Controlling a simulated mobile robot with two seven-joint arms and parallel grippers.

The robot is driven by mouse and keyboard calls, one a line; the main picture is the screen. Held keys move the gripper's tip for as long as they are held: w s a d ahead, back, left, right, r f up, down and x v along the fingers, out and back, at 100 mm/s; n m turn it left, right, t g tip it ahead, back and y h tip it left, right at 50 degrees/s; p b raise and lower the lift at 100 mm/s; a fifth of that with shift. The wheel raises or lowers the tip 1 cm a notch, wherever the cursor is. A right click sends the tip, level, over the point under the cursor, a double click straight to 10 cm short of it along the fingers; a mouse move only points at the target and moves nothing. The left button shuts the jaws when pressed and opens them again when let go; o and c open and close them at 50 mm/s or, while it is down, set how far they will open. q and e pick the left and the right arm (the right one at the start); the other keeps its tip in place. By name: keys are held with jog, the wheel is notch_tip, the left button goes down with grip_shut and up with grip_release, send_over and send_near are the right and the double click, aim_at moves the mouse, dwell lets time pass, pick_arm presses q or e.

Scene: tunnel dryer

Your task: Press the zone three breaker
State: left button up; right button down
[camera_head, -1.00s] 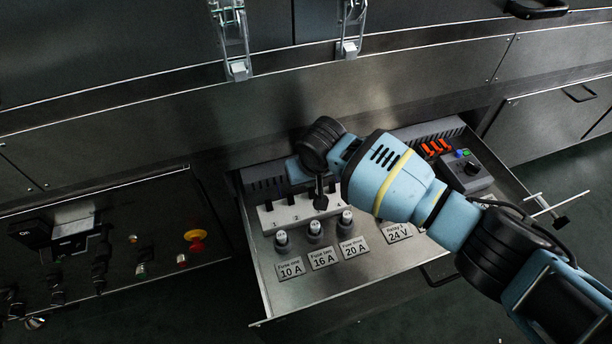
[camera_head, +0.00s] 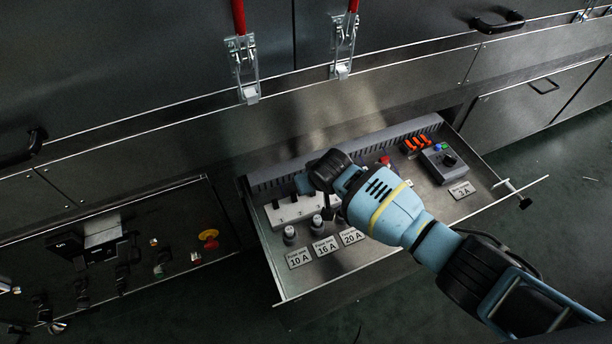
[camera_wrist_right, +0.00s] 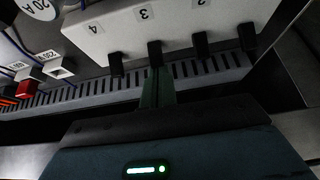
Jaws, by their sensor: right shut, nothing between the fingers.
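The white breaker block (camera_head: 290,208) sits in the open drawer, with a row of black levers; it also shows upside down in the right wrist view (camera_wrist_right: 132,27). There the zone three breaker (camera_wrist_right: 155,53), a black lever, stands by the number 3, between lever 4 (camera_wrist_right: 116,64) and lever 2 (camera_wrist_right: 203,46). My right gripper (camera_wrist_right: 157,86) is shut and empty, its tip right at lever 3; whether it touches is unclear. In the head view the wrist hides its fingertips and the block's right end. My left gripper is not in view.
Fuse holders (camera_head: 289,233) with amp labels stand in front of the block. Orange switches (camera_head: 415,144) and a grey box with a knob (camera_head: 443,160) are at the drawer's right. A dark panel with a red-yellow button (camera_head: 209,238) is at the left.

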jog(key=shift+s+d+r+t+p, duration=0.1)
jog(key=shift+s+t+p, duration=0.2)
jog(key=shift+p, duration=0.3)
jog(key=shift+s+t+y+p, duration=0.3)
jog(key=shift+t+p, duration=0.2)
jog(key=shift+s+d+t, duration=0.1)
jog(key=shift+s+t, duration=0.1)
jog(key=shift+t, duration=0.2)
jog(key=shift+s+d+t, duration=0.1)
jog(key=shift+t, duration=0.3)
jog(key=shift+s+d+r+p, duration=0.15)
jog(key=shift+s+r+p, duration=0.3)
jog(key=shift+p, duration=0.65)
jog(key=shift+s+f, duration=0.1)
jog(key=shift+f, duration=0.05)
